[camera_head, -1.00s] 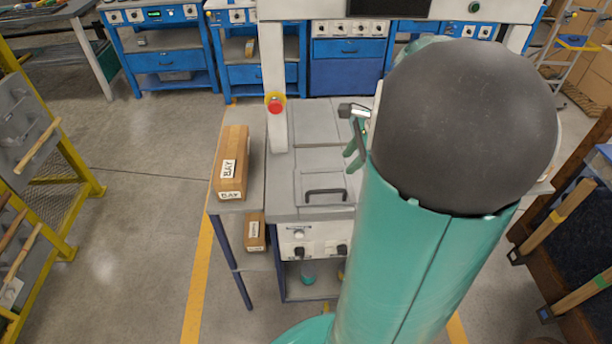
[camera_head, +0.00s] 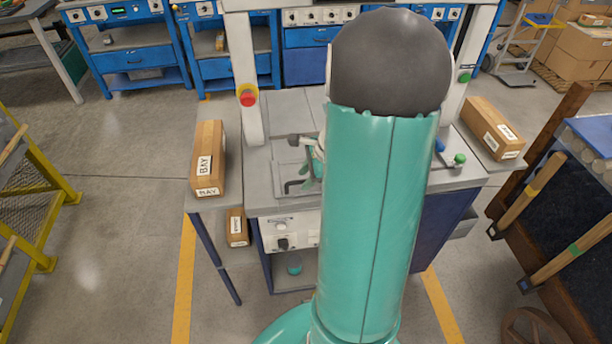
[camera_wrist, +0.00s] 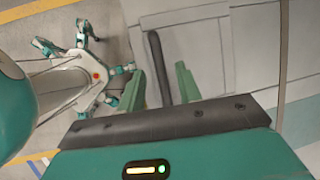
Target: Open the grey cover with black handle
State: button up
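The grey cover (camera_head: 281,174) lies flat and closed in the top of the machine bench. Its black handle (camera_head: 292,188) is near the front edge, and its right part is hidden by my arm. In the wrist view, the black handle (camera_wrist: 158,66) stands out from the grey cover (camera_wrist: 205,52). My gripper (camera_wrist: 160,84) is open, with one green finger on each side of the handle and gaps showing between them. In the head view, my gripper (camera_head: 307,172) is over the cover, partly hidden behind my arm.
Another box (camera_head: 493,128) is at right. A post with a red button (camera_head: 248,98) rises behind the cover. A green knob (camera_head: 459,159) is on the right side.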

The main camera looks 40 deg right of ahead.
jog(key=shift+w+a+f, duration=0.1)
jog(key=shift+w+f, duration=0.05)
jog(key=shift+c, duration=0.4)
grip_shut()
